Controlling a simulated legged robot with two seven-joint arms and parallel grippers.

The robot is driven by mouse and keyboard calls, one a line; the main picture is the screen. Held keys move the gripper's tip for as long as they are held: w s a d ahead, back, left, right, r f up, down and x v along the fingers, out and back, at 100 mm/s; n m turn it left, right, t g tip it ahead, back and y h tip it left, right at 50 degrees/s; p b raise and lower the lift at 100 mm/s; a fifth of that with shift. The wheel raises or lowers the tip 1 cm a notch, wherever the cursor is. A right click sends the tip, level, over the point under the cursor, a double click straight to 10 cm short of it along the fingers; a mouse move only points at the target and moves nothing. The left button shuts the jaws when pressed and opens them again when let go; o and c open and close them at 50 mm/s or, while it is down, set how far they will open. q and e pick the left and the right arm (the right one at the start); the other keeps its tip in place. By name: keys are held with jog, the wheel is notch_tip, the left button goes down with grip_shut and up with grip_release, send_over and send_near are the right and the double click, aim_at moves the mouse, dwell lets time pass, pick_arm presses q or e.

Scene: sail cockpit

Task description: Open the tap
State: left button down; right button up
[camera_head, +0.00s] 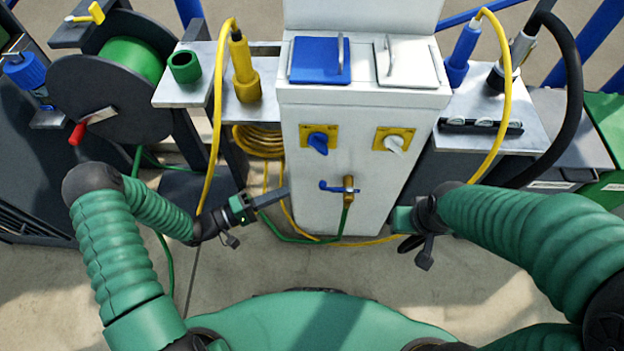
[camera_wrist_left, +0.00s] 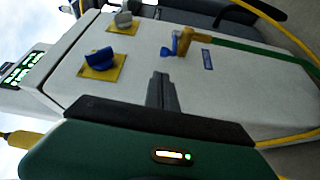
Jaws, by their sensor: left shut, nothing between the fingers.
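The tap (camera_head: 348,193) is a brass fitting low on the front of the white pedestal (camera_head: 312,215), with a green hose running from its lower end. Its blue lever (camera_head: 332,187) points left, about level, in the head view. In the left wrist view the tap (camera_wrist_left: 190,40) and lever (camera_wrist_left: 168,51) lie beyond my fingertips. My left gripper (camera_head: 284,193) is shut and empty, left of the lever and apart from it. Its closed fingers (camera_wrist_left: 162,82) also show in the left wrist view. My right gripper (camera_head: 400,220) is right of the pedestal; its fingers cannot be made out.
A blue knob (camera_head: 318,142) and a white knob (camera_head: 394,143) on yellow plates sit above the tap. A hose reel (camera_head: 110,85) stands at left. Yellow cables (camera_head: 217,120) and a green hose (camera_head: 290,238) hang or lie near the pedestal's base.

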pick_arm(q)
jog(key=b+x, duration=0.3)
jog(key=x, duration=0.6)
jog(key=shift+w+d, duration=0.3)
